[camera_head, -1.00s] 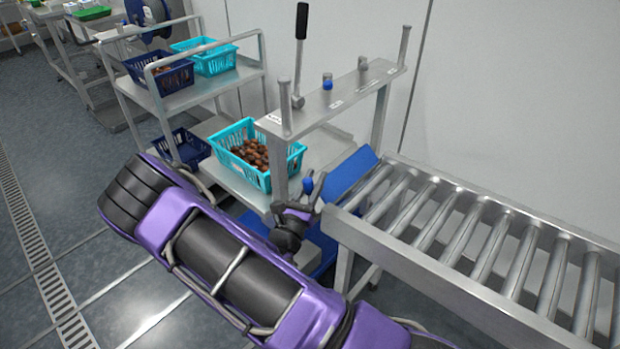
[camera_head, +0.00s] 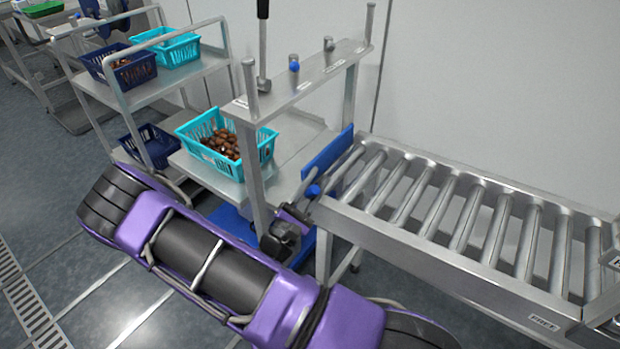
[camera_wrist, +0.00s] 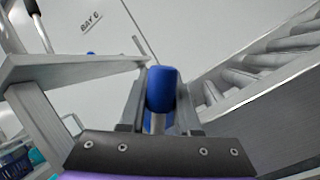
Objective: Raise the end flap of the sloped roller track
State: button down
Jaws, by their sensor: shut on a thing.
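The sloped roller track (camera_head: 430,255) runs from the centre to the right in the head view. Its blue end flap (camera_head: 328,153) stands steeply at the track's left end, its top edge slightly above the rollers. My gripper (camera_head: 310,193) is at the near corner of that end, shut on a blue-tipped handle (camera_head: 313,190). In the wrist view the blue grip of the handle (camera_wrist: 162,90) sits upright between the two fingers, with a metal stem below it. The handle's joint to the flap is hidden.
A metal frame (camera_head: 300,87) with a tall black-gripped lever (camera_head: 263,40) stands just left of the flap. A trolley with crates (camera_head: 185,93) is at the left. A wall closes the back.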

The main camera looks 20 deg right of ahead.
jog(key=shift+s+d+f+m+g, duration=0.2)
jog(key=shift+f+m+g, duration=0.1)
jog(key=shift+m, duration=0.2)
jog(key=c, duration=0.9)
grip_release()
jog(key=v, duration=1.7)
jog(key=shift+a+f, duration=0.2)
